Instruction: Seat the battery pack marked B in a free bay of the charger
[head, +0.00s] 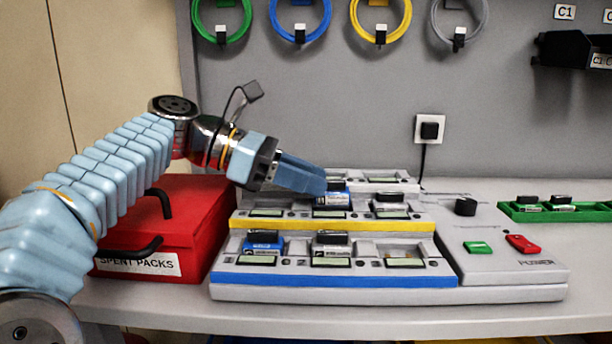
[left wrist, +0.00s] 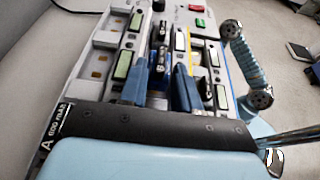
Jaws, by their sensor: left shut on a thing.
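My left gripper (head: 318,185) is over the yellow-edged middle row of the charger (head: 335,281), shut on a blue battery pack (head: 333,200) with a pale label. The pack is at that row's middle bay; I cannot tell whether it is fully down, and its marking is not readable. In the left wrist view the fingers (left wrist: 160,90) straddle it. The middle row's right bay holds a dark-topped pack (head: 390,204); its left bay (head: 267,205) looks empty. The front row holds a blue pack (head: 263,244) and a grey pack (head: 332,246); its right bay (head: 404,249) looks empty. The back row is partly hidden.
A red spent-packs box (head: 190,225) stands close left of the charger, under my left arm. The charger's control panel has a knob (head: 465,206), green button (head: 477,248) and red switch (head: 522,243). A green tray (head: 590,213) with packs is at the right.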

